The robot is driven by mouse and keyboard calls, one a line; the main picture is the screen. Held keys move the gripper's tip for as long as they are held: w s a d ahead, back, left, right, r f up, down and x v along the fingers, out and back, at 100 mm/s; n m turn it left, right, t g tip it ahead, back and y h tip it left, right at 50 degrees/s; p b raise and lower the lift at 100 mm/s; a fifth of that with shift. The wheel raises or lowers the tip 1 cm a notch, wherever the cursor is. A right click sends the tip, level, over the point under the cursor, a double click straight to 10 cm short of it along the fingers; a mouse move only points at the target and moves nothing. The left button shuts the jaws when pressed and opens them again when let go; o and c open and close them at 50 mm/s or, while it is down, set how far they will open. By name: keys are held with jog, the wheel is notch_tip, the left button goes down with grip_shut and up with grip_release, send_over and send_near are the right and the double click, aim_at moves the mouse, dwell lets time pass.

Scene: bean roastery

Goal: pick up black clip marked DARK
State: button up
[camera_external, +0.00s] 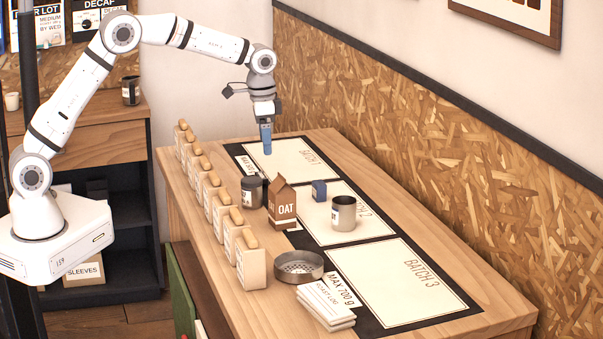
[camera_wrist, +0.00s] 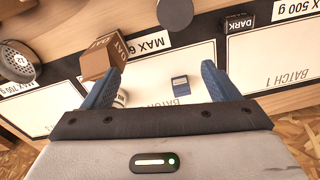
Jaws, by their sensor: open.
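The black clip marked DARK (camera_wrist: 239,22) lies near the top right of the wrist view, its white label facing up. It lies beside the BATCH 1 card (camera_wrist: 282,58), near the MAX 500 g label (camera_wrist: 298,8). I cannot make the clip out in the external view. My gripper (camera_external: 266,152) points down above the far end of the table, around the BATCH 1 area. In the wrist view its two blue fingers (camera_wrist: 162,70) are spread apart with nothing held between them. The clip is apart from the fingers, beyond the right fingertip.
A round sieve (camera_external: 298,266) and stacked cards (camera_external: 327,303) lie nearer. The BATCH 3 area (camera_external: 393,283) is clear.

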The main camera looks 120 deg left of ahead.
jog(key=n, duration=0.2)
send_over(262, 175)
notch_tip(262, 175, down, 9)
jog(key=shift+w+r, duration=0.1)
notch_tip(262, 175, down, 8)
jog(key=p, duration=0.2)
jog(key=shift+d+p, duration=0.15)
jog(key=shift+p, duration=0.2)
jog(key=c, duration=1)
jog(key=shift+r, duration=0.2)
jog(key=shift+c, duration=0.2)
